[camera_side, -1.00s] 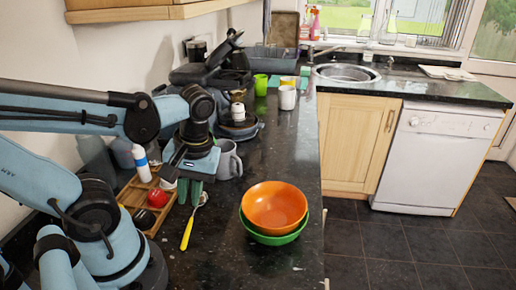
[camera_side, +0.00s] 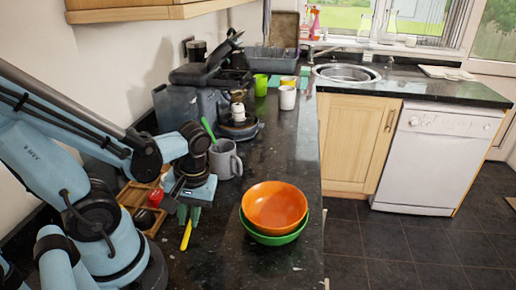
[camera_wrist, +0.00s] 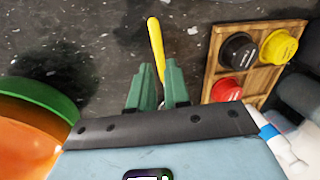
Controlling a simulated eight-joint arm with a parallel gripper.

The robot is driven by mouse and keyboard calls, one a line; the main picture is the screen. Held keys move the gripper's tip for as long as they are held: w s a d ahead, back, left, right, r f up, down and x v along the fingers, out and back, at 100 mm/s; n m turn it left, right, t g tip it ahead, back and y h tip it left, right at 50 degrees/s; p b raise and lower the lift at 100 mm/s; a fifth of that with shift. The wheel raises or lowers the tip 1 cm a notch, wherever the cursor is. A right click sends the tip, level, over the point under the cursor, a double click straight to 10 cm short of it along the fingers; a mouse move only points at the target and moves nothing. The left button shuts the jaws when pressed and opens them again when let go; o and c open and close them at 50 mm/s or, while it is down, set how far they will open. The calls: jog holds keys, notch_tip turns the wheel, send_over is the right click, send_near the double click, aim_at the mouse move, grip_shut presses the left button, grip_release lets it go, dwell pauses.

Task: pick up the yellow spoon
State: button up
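The yellow spoon lies on the dark countertop, its yellow handle (camera_side: 186,236) showing just below my gripper (camera_side: 188,214) in the side view. In the wrist view the handle (camera_wrist: 156,48) runs from beyond the fingertips to between the green fingers of my gripper (camera_wrist: 158,82). The fingers are apart, with a gap on the left side of the handle; the right finger is close to it. I cannot tell whether it touches. The rest of the spoon is mostly hidden by the gripper in both views.
A wooden tray (camera_wrist: 210,72) with black, red and yellow lidded jars stands close to the right in the wrist view. An orange bowl (camera_side: 275,205) sits in a green bowl (camera_side: 276,238). A grey mug (camera_side: 226,158) stands behind my gripper. The front counter is clear.

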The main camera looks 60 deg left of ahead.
aim_at(188, 229)
jog(key=shift+s+a+f, duration=0.15)
jog(key=shift+f, duration=0.65)
jog(key=shift+s+a+f, duration=0.1)
jog(key=shift+f, duration=0.7)
jog(key=shift+c, duration=0.5)
grip_shut()
